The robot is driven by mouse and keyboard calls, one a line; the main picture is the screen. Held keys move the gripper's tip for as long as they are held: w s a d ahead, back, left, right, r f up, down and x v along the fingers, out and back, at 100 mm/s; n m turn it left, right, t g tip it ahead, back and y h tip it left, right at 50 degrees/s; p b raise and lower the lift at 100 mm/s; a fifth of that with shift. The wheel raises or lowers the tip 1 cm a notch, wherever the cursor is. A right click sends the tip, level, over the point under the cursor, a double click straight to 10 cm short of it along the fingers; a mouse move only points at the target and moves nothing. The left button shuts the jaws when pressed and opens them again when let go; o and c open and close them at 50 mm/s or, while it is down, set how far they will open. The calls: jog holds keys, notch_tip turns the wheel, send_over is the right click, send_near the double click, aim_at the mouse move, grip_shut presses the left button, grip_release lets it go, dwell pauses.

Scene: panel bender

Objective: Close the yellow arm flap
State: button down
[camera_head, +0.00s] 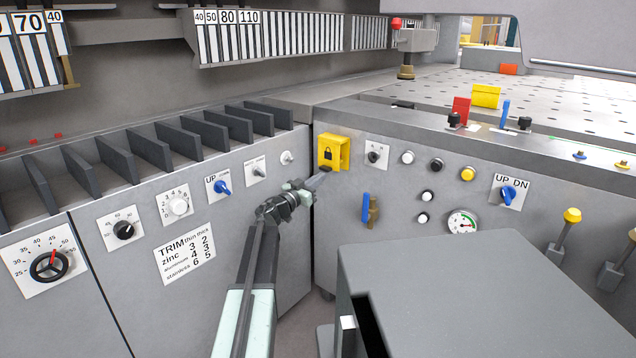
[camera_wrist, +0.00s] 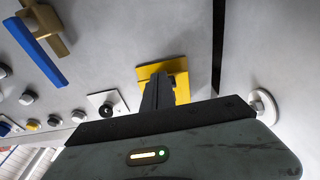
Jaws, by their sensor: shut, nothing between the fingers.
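A yellow flap (camera_head: 328,150) with a black padlock sign sits on the grey front panel, near the corner where two panels meet. Its yellow side piece stands out from the panel; how far it is swung open is hard to tell. My gripper (camera_head: 321,175) is at the flap's lower edge, its fingers shut and empty. In the wrist view, my gripper (camera_wrist: 157,82) reaches in front of the yellow flap (camera_wrist: 179,68) and covers its middle. I cannot tell whether the fingertips touch it. What lies behind the flap is hidden.
A black knob (camera_head: 374,157) on a white plate and several push buttons lie right of the flap. A blue-handled valve (camera_head: 367,207) is below. A white knob (camera_head: 287,157) is on the left panel. A yellow upright piece (camera_head: 486,96) and a red one (camera_head: 461,108) stand on the worktop.

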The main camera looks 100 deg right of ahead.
jog(key=w+a+f+b, duration=0.7)
jog(key=w, duration=0.1)
jog(key=shift+a, duration=0.3)
dwell(0.6)
